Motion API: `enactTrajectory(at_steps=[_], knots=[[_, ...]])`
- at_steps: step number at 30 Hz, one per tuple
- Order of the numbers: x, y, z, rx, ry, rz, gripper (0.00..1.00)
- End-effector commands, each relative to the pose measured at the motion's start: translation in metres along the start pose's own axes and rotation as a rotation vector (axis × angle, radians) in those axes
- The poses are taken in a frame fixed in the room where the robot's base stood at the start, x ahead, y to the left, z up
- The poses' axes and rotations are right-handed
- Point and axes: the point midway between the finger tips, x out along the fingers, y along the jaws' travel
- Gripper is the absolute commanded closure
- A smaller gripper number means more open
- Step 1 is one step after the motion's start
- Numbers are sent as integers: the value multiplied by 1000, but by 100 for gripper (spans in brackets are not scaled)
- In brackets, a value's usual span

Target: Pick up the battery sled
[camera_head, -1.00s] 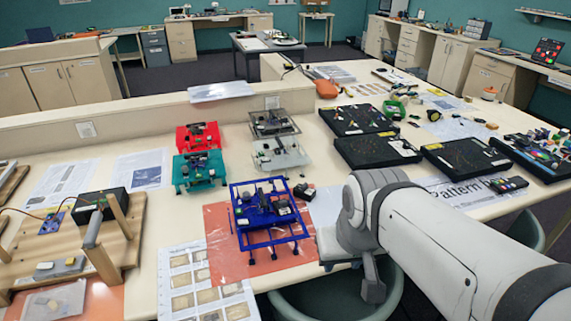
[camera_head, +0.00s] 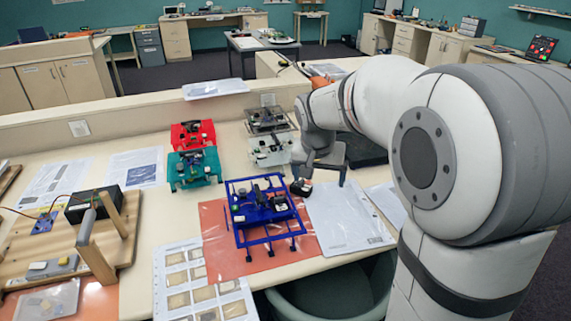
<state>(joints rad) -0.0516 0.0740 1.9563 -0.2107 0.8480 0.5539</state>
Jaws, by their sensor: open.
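A small black block with a pale top (camera_head: 301,187), which may be the battery sled, lies on the table at the back right corner of a blue open frame (camera_head: 262,209). The blue frame stands on an orange mat (camera_head: 214,222) and carries small dark parts. My gripper (camera_head: 321,180) points down just behind and to the right of the black block. Its fingers are apart, with nothing seen between them. The left finger appears close to the block; I cannot tell if they touch.
A white sheet (camera_head: 347,218) lies right of the blue frame. A wooden rig (camera_head: 60,262) stands at left. My arm hides much of the right side.

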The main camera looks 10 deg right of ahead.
Motion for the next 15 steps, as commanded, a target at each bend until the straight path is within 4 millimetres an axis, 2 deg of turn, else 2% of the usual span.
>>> enactTrajectory(at_steps=[1, 6, 12, 15], knots=[[19, -12, -17, 26, 1, 13, 11], [74, -48, -67, 138, 26, 46, 11], [129, -80, -102, 238, 57, 67, 11], [145, -89, -111, 265, 68, 72, 11]])
